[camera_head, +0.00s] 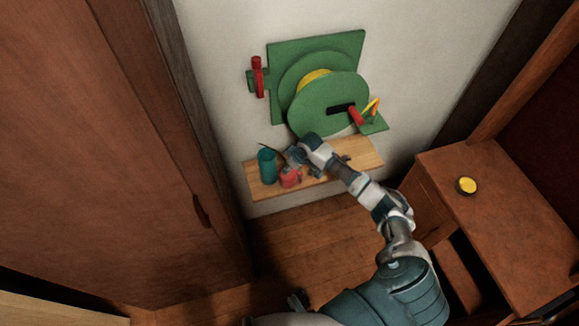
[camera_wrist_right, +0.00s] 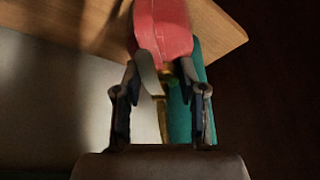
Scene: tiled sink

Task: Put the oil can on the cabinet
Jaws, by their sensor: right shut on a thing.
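The red can (camera_head: 290,178), which I take to be the oil can, is at the wooden wall shelf (camera_head: 340,174). My right gripper (camera_head: 297,157) reaches it from above and is shut on it. In the right wrist view the red body (camera_wrist_right: 162,28) lies just beyond my right fingers (camera_wrist_right: 163,72), with a thin brass-coloured part between them. I cannot tell whether the can still touches the shelf. A low brown cabinet (camera_head: 500,215) stands at the right, and a tall one (camera_head: 110,150) at the left.
A teal cylinder (camera_head: 267,167) stands close to the left of the red can; teal also shows behind my fingers (camera_wrist_right: 181,112). A green reel (camera_head: 325,100) with red handles is on the wall above the shelf. A yellow-topped round item (camera_head: 467,185) sits on the low cabinet, whose top is otherwise largely clear.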

